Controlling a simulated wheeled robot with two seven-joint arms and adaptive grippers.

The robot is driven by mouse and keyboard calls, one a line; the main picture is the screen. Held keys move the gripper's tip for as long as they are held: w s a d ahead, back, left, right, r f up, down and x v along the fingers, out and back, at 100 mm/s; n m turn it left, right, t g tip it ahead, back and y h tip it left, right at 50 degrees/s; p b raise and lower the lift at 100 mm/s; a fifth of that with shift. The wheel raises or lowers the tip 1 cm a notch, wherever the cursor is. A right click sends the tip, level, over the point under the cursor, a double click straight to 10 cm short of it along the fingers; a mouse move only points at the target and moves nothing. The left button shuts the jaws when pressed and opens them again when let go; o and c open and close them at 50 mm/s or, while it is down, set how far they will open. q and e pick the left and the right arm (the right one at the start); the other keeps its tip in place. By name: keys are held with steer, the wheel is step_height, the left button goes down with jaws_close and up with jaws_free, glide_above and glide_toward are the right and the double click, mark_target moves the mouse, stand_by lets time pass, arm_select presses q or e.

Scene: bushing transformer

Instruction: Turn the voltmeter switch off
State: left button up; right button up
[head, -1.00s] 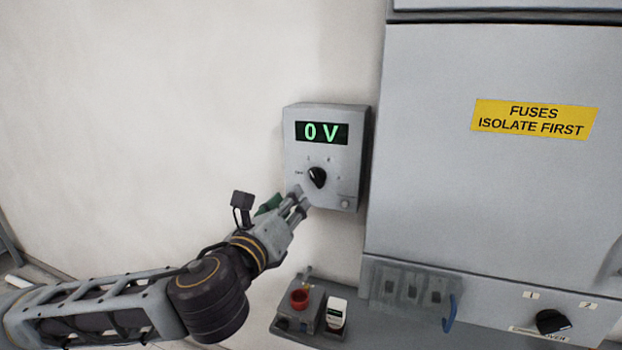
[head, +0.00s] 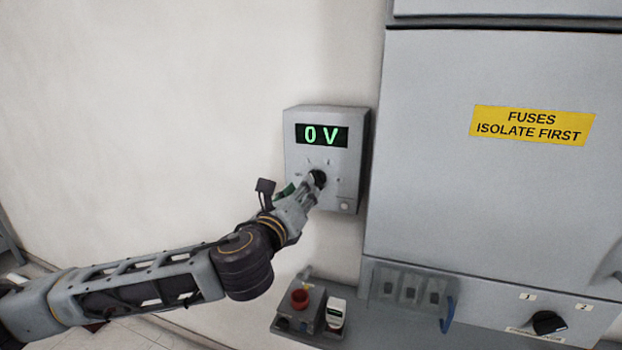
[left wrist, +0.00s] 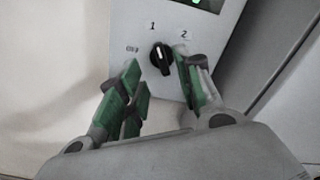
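The grey voltmeter (head: 352,150) hangs on the wall, its green display (head: 322,135) lit and reading 0 V. Its black rotary switch (left wrist: 160,58) sits below the display; in the left wrist view its pale mark points roughly up, near the label 1. My left gripper (head: 314,188) is at the switch, partly covering it in the head view. In the left wrist view its green-padded fingers (left wrist: 162,74) are open, one on each side of the knob. I cannot tell whether they touch it. My right gripper is not in view.
A grey cabinet (head: 430,200) with a yellow fuse label (head: 532,124) stands close to the right. The wall to the left is clear.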

mark_target(317, 180)
arm_select(q)
steer(key=p+x, duration=0.1)
steer(key=x, duration=0.6)
steer(key=shift+w, duration=0.1)
stand_by(0.4)
jaws_close()
